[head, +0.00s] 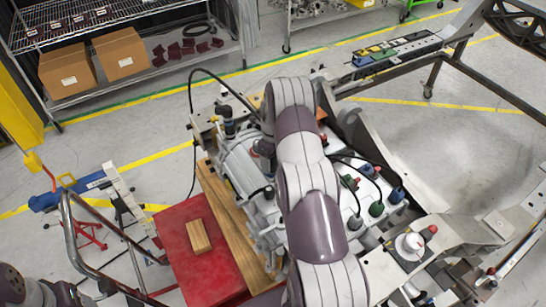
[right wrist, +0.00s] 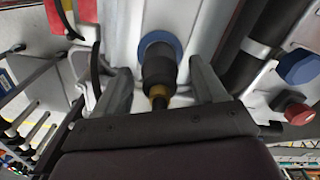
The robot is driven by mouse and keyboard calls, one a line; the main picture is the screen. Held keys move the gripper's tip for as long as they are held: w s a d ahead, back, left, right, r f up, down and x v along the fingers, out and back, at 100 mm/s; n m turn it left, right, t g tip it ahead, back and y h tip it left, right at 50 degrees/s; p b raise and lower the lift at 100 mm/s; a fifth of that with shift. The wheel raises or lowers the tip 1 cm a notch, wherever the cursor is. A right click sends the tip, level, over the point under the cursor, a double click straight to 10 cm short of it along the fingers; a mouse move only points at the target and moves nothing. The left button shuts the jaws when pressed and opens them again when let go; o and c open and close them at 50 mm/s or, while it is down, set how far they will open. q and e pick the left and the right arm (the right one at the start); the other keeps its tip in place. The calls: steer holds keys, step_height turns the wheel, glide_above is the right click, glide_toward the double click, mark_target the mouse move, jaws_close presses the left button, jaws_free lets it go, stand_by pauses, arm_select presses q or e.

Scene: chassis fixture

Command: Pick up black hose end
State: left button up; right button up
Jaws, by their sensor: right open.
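The black hose end (right wrist: 158,68) shows in the right wrist view as a thick dark sleeve with a brass-coloured collar below it. Its far end meets a blue round ring (right wrist: 158,40) on a pale grey surface. My right gripper (right wrist: 160,78) is open, with one grey finger on each side of the hose end. I cannot tell whether either finger touches it. In the head view my right arm reaches over the chassis fixture (head: 240,160) and mostly hides its own gripper. My left gripper is not in view; only part of my left arm shows at the lower left.
Black cables and coloured caps, including a green one (head: 376,208), crowd the fixture to the right of my arm. A red table (head: 205,255) with a wooden block (head: 198,236) stands to its left. A shelf with cardboard boxes (head: 120,53) is at the back left.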

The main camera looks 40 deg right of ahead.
steer(key=shift+w+f, duration=0.35)
steer(key=shift+f, duration=0.35)
steer(key=shift+s+r, duration=0.15)
steer(key=shift+s, duration=0.1)
steer(key=c, duration=0.9)
jaws_close()
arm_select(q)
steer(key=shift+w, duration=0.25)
arm_select(e)
steer(key=shift+w, duration=0.1)
step_height(320, 180, up, 4)
steer(key=b, duration=0.2)
steer(key=shift+a+b, duration=0.1)
steer(key=shift+b, duration=0.2)
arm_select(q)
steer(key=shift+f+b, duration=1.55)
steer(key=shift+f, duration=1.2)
arm_select(e)
steer(key=s+a+r, duration=0.7)
steer(key=s, duration=0.2)
steer(key=shift+s, duration=0.15)
